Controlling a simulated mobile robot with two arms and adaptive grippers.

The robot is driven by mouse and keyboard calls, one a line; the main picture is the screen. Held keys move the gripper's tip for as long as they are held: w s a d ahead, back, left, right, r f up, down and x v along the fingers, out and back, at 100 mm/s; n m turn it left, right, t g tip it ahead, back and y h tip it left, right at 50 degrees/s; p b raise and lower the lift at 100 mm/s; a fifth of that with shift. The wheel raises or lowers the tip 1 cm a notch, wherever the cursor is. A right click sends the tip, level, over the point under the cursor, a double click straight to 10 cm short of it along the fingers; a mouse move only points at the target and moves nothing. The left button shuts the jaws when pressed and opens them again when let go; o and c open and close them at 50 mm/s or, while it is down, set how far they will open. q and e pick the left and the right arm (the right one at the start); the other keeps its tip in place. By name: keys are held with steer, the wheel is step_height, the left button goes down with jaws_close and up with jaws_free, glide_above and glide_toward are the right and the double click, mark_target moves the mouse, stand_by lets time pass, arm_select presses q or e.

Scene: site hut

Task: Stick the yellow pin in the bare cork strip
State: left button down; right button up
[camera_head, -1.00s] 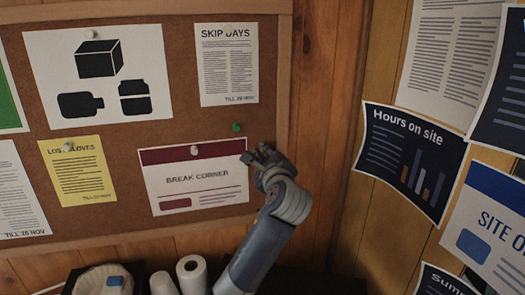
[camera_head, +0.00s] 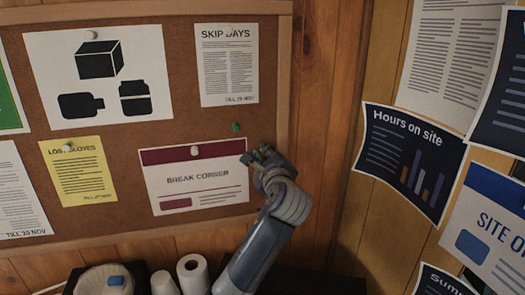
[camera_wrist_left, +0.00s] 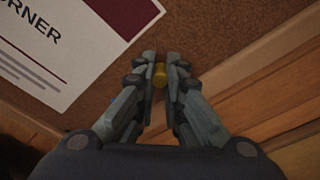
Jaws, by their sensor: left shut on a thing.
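My left gripper (camera_head: 259,155) is at the right edge of the cork board, beside the BREAK CORNER notice (camera_head: 195,180). The pin faces bare cork (camera_wrist_left: 200,28) between the notice corner and the wooden frame. I cannot tell whether its point touches the cork. In the head view the fingers hide the pin. Bare cork (camera_head: 262,122) also shows above the gripper. My right gripper is not in view.
A green pin (camera_head: 236,127) sits in the cork just above the notice. The SKIP DAYS notice (camera_head: 228,70) hangs higher up. The wooden frame (camera_head: 283,110) edges the board at the right.

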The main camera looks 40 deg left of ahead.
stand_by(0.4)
arm_select(q)
steer(key=c, duration=1.6)
jaws_free()
steer(key=v, duration=1.2)
steer(key=shift+f, duration=0.1)
